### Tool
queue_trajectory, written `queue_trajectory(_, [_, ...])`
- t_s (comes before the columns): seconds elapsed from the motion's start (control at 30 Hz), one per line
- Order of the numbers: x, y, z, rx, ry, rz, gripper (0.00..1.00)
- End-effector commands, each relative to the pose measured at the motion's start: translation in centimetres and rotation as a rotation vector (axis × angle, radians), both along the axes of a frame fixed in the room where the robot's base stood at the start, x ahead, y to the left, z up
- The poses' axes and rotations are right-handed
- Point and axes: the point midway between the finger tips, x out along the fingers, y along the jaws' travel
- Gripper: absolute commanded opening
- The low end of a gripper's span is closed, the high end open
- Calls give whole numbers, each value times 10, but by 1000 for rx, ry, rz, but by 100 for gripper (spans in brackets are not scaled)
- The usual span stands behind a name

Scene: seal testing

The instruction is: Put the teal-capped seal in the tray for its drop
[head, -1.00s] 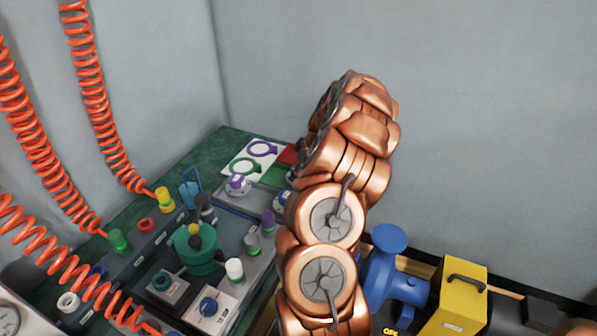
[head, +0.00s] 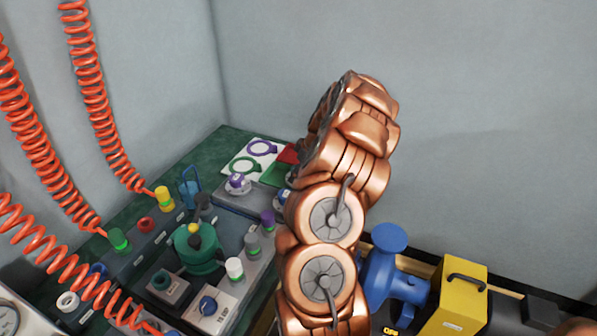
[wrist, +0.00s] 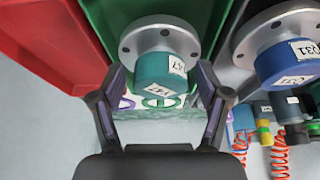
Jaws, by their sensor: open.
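The teal-capped seal (wrist: 162,66) has a round grey flange with bolt holes and white labels on its cap. In the wrist view it lies against the inside of the green tray (wrist: 98,14). My gripper (wrist: 160,78) is open, with one finger on each side of the teal cap and a gap visible on both sides. Whether the flange rests fully on the tray floor I cannot tell. In the head view my arm hides the gripper and the seal; part of the green tray (head: 276,174) shows beside the arm.
A red tray (wrist: 50,40) adjoins the green one. A blue-capped seal (wrist: 285,62) stands close on the other side. A purple-capped seal (head: 237,182), a teal-green pot (head: 199,252) and several connectors crowd the bench. A white card with rings (head: 252,152) lies behind.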

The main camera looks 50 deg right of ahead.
Motion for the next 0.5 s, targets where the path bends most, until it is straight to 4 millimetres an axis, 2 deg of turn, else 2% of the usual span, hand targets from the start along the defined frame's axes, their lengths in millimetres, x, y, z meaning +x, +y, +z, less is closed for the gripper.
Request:
queue_trajectory(0.23, [-3, -2, 13, -2, -3, 0, 75])
queue_trajectory(0.5, [-20, -7, 53, -4, -3, -1, 75])
